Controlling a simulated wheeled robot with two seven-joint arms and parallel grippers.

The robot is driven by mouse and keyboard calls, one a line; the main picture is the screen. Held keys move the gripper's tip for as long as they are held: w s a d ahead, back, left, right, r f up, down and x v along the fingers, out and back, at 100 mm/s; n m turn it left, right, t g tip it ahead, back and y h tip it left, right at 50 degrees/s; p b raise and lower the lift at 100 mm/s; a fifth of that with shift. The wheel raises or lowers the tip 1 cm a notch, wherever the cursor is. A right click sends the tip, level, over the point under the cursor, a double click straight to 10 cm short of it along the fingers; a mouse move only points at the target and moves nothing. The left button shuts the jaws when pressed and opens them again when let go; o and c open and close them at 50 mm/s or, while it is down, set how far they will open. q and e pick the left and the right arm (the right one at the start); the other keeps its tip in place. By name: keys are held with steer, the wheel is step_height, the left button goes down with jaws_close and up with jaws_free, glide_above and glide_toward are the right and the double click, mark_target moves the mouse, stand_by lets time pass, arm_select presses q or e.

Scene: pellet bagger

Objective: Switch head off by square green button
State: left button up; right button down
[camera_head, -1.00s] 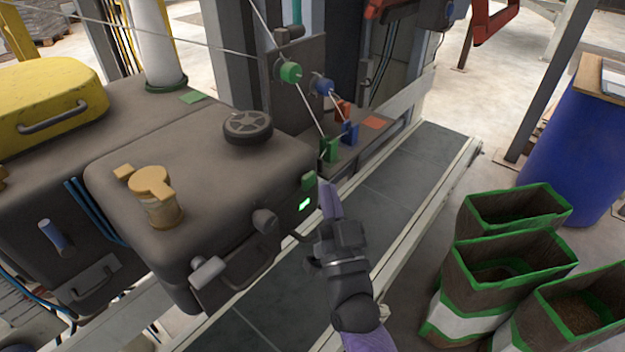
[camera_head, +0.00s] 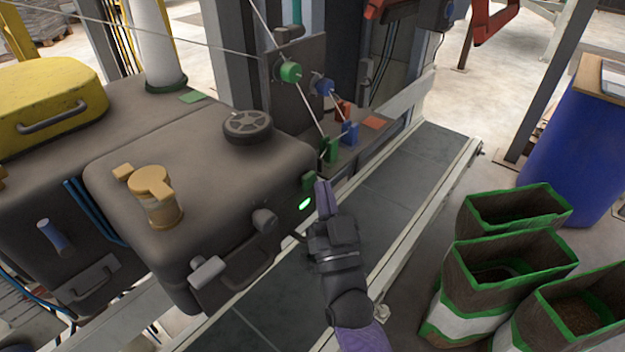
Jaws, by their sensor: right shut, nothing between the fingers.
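The grey-brown machine head (camera_head: 205,180) fills the left middle of the view. A dark green square button (camera_head: 308,181) sits on its right end, near the top edge. Just below it a small green light (camera_head: 304,204) glows. My right gripper (camera_head: 322,186) is shut and empty, its purple fingertips just right of the square button. The fingers look very near the button; I cannot tell whether they touch it. My left gripper is not in view.
A black handwheel (camera_head: 247,127) and a tan cap (camera_head: 152,184) stand on the head. A conveyor (camera_head: 400,175) runs beneath my right arm. Open green-rimmed bags (camera_head: 512,262) and a blue drum (camera_head: 580,145) stand at the right. Thread runs past green and blue knobs behind.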

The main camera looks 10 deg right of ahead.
steer(key=shift+w+a, duration=0.1)
steer(key=shift+w+a, duration=0.15)
steer(key=shift+w, duration=0.1)
stand_by(0.5)
steer(key=shift+s+d+p, duration=0.35)
steer(key=shift+s+d, duration=0.2)
steer(key=shift+s, duration=0.2)
